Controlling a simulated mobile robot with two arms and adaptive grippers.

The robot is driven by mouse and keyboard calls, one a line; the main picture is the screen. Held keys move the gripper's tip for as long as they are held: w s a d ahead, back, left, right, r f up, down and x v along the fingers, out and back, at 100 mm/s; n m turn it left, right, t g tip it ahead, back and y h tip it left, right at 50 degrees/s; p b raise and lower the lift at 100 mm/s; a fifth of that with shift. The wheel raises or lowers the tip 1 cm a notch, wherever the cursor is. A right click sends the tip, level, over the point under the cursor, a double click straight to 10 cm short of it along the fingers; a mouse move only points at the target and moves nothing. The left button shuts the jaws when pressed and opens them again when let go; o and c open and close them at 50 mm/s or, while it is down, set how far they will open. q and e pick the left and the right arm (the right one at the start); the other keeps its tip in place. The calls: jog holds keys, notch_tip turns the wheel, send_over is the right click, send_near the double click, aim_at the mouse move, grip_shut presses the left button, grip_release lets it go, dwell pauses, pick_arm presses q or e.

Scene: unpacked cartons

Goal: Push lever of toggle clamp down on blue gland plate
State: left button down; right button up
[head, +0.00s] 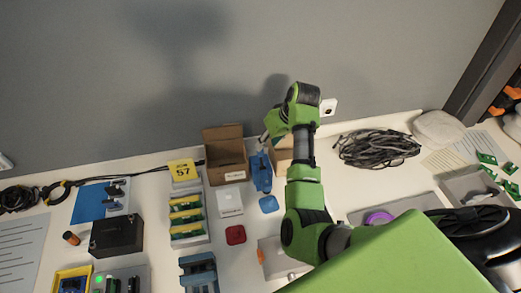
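A flat blue plate (90,203), which looks like the gland plate, lies on the left part of the worktop. Small dark fittings that look like a toggle clamp (116,192) stand at its right side; the lever's position is too small to tell. My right gripper (266,139) is far to the right of this plate, above an upright blue object (261,172) beside a cardboard box. Its fingers are small and partly hidden by my arm, so I cannot tell their opening or any contact. My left gripper is out of view.
An open cardboard box (225,155) stands left of my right gripper. A black box (117,237), a yellow "57" sign (183,170) and a rack of green-yellow parts (187,218) lie near the plate. Coiled black cable (376,149) lies at the right. The wall closes off the back.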

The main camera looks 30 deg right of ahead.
aim_at(261, 152)
jog(key=x, duration=0.7)
jog(key=shift+w+d, duration=0.15)
jog(key=shift+w, duration=0.05)
jog(key=shift+w+f+p, duration=0.2)
jog(key=shift+f+p, duration=0.1)
jog(key=shift+f, duration=0.2)
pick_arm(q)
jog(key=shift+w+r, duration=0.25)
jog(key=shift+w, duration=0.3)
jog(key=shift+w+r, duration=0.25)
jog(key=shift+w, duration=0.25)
pick_arm(e)
jog(key=shift+f, duration=0.15)
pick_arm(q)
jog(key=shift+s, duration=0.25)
pick_arm(e)
jog(key=shift+w, duration=0.1)
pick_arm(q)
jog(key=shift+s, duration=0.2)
pick_arm(e)
grip_shut()
